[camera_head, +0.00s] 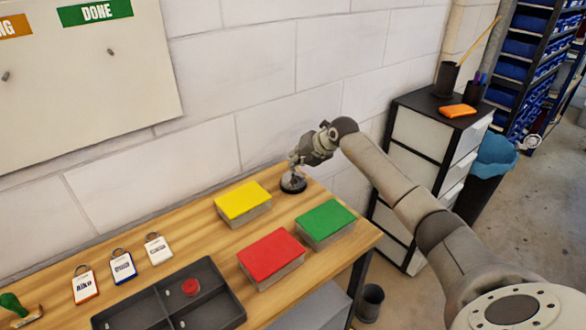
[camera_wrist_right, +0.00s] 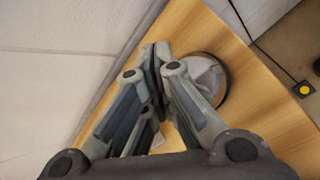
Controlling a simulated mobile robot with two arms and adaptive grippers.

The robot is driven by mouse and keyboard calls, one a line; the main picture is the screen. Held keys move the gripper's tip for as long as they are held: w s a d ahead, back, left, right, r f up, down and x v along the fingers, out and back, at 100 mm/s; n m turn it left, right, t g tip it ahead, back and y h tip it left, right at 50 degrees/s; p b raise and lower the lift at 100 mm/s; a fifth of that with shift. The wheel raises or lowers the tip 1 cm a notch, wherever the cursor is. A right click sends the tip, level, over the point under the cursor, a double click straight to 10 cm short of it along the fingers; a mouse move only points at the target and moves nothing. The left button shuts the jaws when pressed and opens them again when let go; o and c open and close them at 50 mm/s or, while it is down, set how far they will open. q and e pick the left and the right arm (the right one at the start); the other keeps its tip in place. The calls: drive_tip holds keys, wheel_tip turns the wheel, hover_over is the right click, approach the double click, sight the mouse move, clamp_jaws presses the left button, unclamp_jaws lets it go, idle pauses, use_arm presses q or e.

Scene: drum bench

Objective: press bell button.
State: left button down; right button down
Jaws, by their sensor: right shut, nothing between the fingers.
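The bell (camera_head: 293,183), with a shiny domed top and a dark round base, stands on the wooden bench near its back edge by the wall. My right gripper (camera_head: 295,161) points down just over the bell, its fingers shut and empty. In the right wrist view the fingertips (camera_wrist_right: 157,60) are together and cover part of the bell (camera_wrist_right: 214,77), whose dome shows to their right. The bell's button is hidden behind the fingers. I cannot tell whether the fingertips touch it. My left gripper is out of view.
Yellow (camera_head: 243,201), red (camera_head: 272,256) and green (camera_head: 325,222) topped boxes stand in front of the bell. A dark divided tray (camera_head: 217,288) and several key tags (camera_head: 123,267) lie to the left. The brick wall is close behind; a drawer cabinet (camera_head: 418,137) stands right.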

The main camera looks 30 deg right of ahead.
drive_tip(key=shift+r+p, duration=0.3)
drive_tip(key=shift+r, duration=0.35)
wheel_tip(320, 180, up, 6)
drive_tip(key=p, duration=0.4)
idle(0.7)
